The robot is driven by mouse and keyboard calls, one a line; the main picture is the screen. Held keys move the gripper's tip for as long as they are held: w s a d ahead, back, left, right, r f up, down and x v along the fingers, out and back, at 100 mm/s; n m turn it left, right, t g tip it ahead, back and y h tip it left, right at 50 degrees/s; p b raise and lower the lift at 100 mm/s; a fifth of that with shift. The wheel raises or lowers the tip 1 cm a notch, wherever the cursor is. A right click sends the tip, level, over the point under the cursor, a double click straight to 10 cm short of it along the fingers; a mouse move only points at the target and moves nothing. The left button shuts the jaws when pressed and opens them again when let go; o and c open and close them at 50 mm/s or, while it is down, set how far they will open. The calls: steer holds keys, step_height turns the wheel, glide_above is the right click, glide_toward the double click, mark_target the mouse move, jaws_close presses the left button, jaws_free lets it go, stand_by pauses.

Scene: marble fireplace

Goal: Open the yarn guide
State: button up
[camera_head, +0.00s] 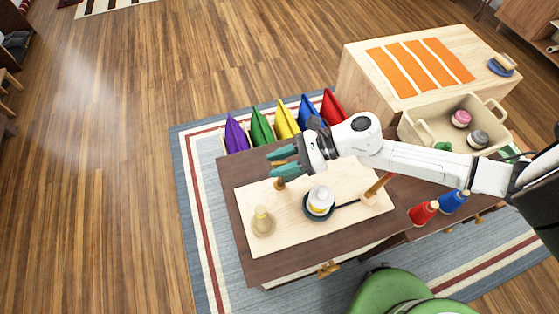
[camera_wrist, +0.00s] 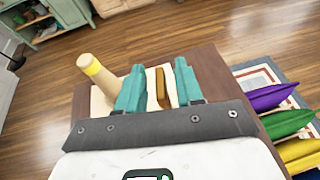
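A brown wooden upright (camera_head: 280,184), which looks like the yarn guide, stands at the back left of a pale board (camera_head: 246,197) on a dark table. My gripper (camera_head: 278,162) is over its top. In the wrist view, my gripper (camera_wrist: 160,66) has its teal fingers apart, with a brown wooden piece (camera_wrist: 160,88) between them and gaps at both sides. Whether this piece is the guide's hinged part, and whether it is open, I cannot tell.
A pale cone holder (camera_head: 263,221) stands at the board's front left. Another wooden piece (camera_head: 377,186) tilts at the right. Red (camera_head: 423,213) and blue (camera_head: 454,201) spools stand right of the board. Coloured cushions (camera_head: 286,121) line the table's back edge. A green stool (camera_head: 390,292) is in front.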

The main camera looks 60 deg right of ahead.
steer(key=b+v, duration=0.2)
steer(key=v, duration=0.8)
steer(key=shift+s+d, duration=0.2)
steer(key=shift+d, duration=0.05)
